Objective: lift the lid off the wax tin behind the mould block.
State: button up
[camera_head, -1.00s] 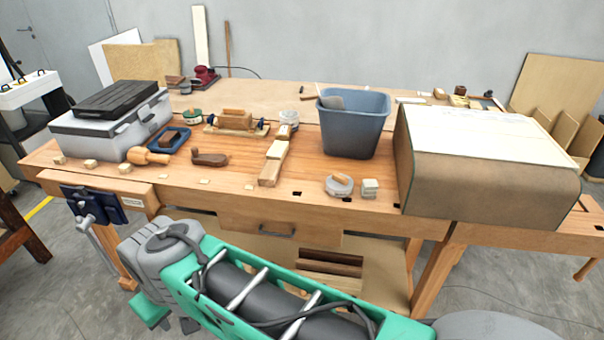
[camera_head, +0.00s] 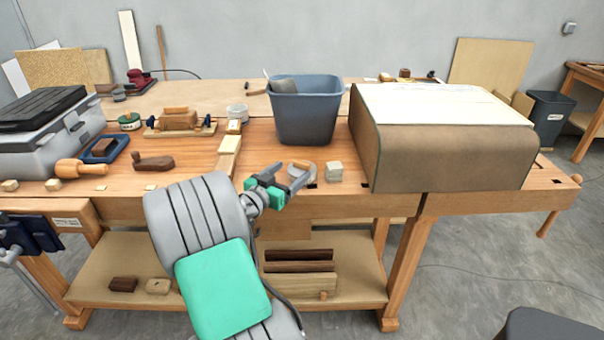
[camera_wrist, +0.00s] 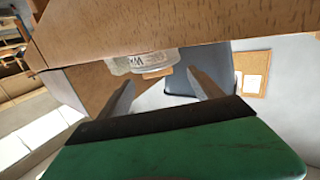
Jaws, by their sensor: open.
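The wax tin (camera_head: 308,168) is a low, pale round tin with a wooden knob on its lid, near the bench's front edge. In the wrist view the bench is at the top, and the tin (camera_wrist: 140,64) shows inverted with part of its label and its wooden knob (camera_wrist: 158,74). My gripper (camera_head: 286,179) is open and empty at the front edge, close to the tin and partly covering it. In the wrist view the fingers (camera_wrist: 161,79) spread either side of the knob; the remaining gap is unclear. The large brown curved mould block (camera_head: 440,155) stands right of the tin.
A wooden bar (camera_head: 229,150) lies to the left. The bench's front edge (camera_wrist: 220,45) is close to my gripper.

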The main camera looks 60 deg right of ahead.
aim_at(302, 162)
jog(key=d, duration=0.1)
jog(key=s+d, duration=0.1)
jog(key=d, duration=0.1)
jog(key=d+p, duration=0.1)
jog(key=d, duration=0.1)
jog(key=shift+s+d+r, duration=0.15)
jog(key=shift+d+r, duration=0.1)
jog(key=shift+d+f, duration=0.1)
jog(key=shift+d, duration=0.15)
jog(key=c, duration=1.4)
